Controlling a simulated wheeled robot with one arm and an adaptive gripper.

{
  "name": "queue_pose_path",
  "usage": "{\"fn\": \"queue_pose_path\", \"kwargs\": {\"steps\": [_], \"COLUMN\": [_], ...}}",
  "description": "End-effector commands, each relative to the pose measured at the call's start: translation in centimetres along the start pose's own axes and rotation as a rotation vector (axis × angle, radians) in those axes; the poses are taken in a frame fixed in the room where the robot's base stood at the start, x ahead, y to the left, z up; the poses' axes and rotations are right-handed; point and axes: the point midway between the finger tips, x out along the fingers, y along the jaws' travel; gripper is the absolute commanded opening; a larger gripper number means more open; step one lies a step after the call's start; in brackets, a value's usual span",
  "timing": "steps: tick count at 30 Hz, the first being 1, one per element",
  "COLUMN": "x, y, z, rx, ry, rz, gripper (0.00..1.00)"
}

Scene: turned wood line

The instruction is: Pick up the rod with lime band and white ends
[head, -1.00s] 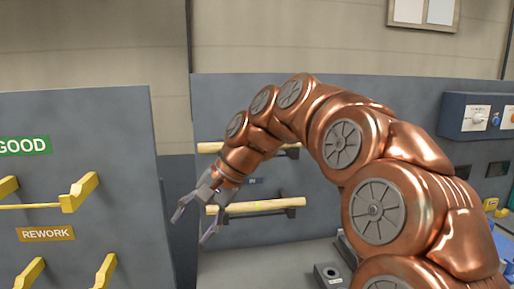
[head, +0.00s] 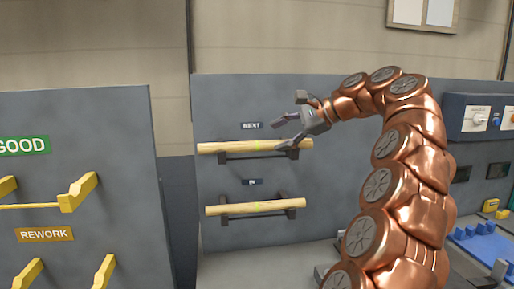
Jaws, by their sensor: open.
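Two pale wooden rods lie level on dark brackets on a grey panel. The upper rod (head: 225,148) is under the "NEXT" label and shows a faint lime mark near its middle. The lower rod (head: 230,209) is under the "IN" label and also shows a lime mark near its middle. White ends cannot be made out on either rod. My gripper (head: 284,122) is open and empty, pointing left. It is near the right end of the upper rod in the picture, with one finger overlapping the rod's line of sight. Whether it touches the rod cannot be told.
A grey panel (head: 90,140) at the left carries yellow hooks (head: 78,192) and the labels "GOOD" and "REWORK". A blue-grey control box (head: 478,116) and a blue fixture (head: 485,245) are at the right. The wall behind the rods is flat.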

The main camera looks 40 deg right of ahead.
Motion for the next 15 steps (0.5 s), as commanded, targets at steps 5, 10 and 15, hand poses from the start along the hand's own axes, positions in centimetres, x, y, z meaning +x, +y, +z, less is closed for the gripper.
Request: {"fn": "queue_pose_path", "kwargs": {"steps": [5,10,15], "x": [0.6,1.9,2.6], "y": [-0.1,-0.1,-0.1], "z": [-0.1,-0.2,-0.2], "rx": [0.005,0.006,0.006], "ry": [-0.001,0.001,0.0], "rz": [-0.001,-0.004,-0.002], "gripper": [0.6,0.6,0.6]}}
